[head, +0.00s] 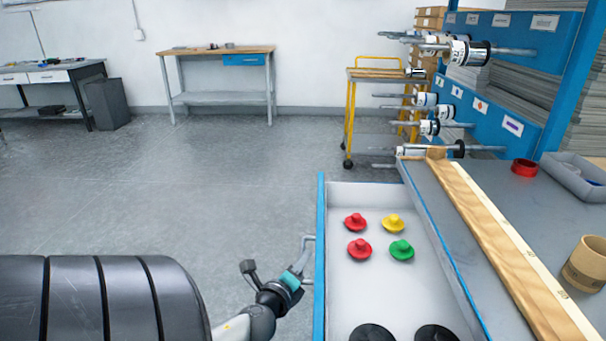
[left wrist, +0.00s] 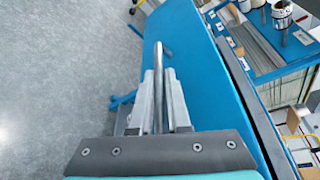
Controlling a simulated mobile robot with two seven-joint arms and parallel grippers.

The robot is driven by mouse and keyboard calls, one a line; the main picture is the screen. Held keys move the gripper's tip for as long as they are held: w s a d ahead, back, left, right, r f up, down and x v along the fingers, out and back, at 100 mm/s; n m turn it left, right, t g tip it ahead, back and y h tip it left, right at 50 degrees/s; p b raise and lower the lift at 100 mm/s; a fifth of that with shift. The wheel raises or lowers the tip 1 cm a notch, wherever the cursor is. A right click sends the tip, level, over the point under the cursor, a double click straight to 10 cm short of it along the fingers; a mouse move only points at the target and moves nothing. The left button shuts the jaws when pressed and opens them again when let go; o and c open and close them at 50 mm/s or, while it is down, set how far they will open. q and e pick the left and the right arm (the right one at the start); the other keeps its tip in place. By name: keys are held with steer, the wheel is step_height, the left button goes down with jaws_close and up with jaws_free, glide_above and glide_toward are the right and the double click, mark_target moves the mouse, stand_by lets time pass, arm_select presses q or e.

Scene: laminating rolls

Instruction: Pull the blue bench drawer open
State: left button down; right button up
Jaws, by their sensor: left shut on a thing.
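The blue bench drawer (head: 320,225) stands open in the head view. Its white inside shows several coloured knob-like pieces and two black discs. Its blue front is also seen in the left wrist view (left wrist: 212,100). A metal bar handle (head: 306,240) is on that front; in the left wrist view the handle (left wrist: 158,52) stands up between the fingers. My left gripper (head: 302,268) is shut on the handle, at the outer side of the drawer front; its fingers also show in the left wrist view (left wrist: 160,85). My right gripper is not in view.
The grey bench top (head: 440,190) carries a wooden board (head: 500,245), a tan cup (head: 585,265), a red ring (head: 525,167) and a grey tray (head: 575,175). A blue roll rack (head: 510,75) stands behind. Open floor (head: 200,180) lies left of the drawer.

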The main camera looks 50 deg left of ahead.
arm_select(q)
steer(key=c, duration=1.2)
jaws_free()
steer(key=shift+o, duration=0.2)
steer(key=shift+s+d, duration=0.1)
steer(key=shift+s+d, duration=0.15)
steer(key=shift+s, duration=0.15)
steer(key=v, duration=1.4)
steer(key=shift+s+r, duration=0.15)
steer(key=shift+r, duration=0.05)
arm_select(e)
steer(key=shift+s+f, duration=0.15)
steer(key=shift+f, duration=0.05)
arm_select(q)
steer(key=shift+d, duration=0.15)
